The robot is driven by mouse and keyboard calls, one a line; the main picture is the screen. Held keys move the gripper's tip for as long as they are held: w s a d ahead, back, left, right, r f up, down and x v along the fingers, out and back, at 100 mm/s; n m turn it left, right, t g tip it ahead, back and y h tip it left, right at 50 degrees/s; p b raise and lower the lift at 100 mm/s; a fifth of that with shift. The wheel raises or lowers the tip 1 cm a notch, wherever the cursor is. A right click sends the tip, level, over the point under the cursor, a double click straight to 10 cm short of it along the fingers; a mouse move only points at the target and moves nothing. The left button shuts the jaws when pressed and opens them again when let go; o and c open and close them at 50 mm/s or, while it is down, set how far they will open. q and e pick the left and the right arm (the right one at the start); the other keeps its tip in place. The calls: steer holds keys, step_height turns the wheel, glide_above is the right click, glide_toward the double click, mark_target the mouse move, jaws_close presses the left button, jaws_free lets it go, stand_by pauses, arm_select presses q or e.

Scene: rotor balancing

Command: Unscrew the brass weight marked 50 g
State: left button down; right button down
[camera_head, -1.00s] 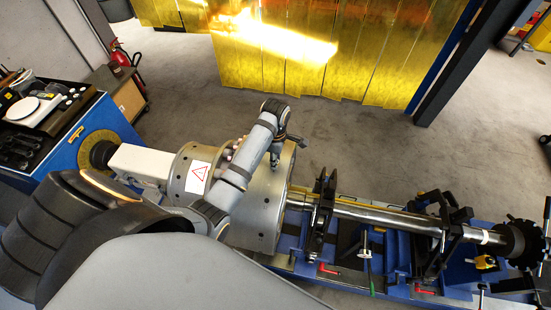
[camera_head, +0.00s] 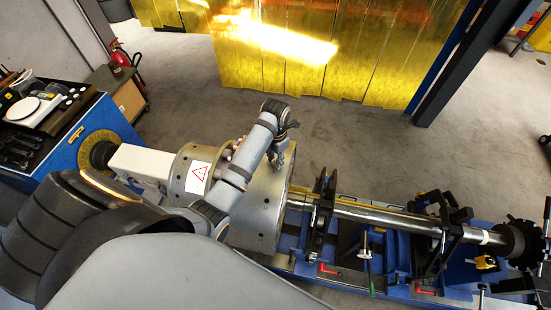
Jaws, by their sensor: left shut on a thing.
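The rotor is a large grey metal disc or drum (camera_head: 258,205) in the middle of the view, with a long bright shaft (camera_head: 385,216) running right from it. My left arm reaches over the drum from the lower left. My left gripper (camera_head: 276,157) points down at the drum's upper rim, at its far side. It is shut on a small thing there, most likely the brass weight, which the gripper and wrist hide. No 50 g mark can be read. My right gripper is not in view.
Black bearing supports (camera_head: 322,215) and a blue machine bed (camera_head: 345,262) lie right of the drum. A blue bench (camera_head: 62,157) with a scale and tools stands at the left. A yellow curtain (camera_head: 280,75) hangs behind clear grey floor.

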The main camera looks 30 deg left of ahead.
arm_select(q)
steer(key=shift+r, duration=0.15)
steer(key=shift+n, duration=1.1)
steer(key=c, duration=1)
jaws_free()
steer(key=shift+c, duration=0.6)
steer(key=m, duration=1.1)
steer(key=shift+m, duration=0.3)
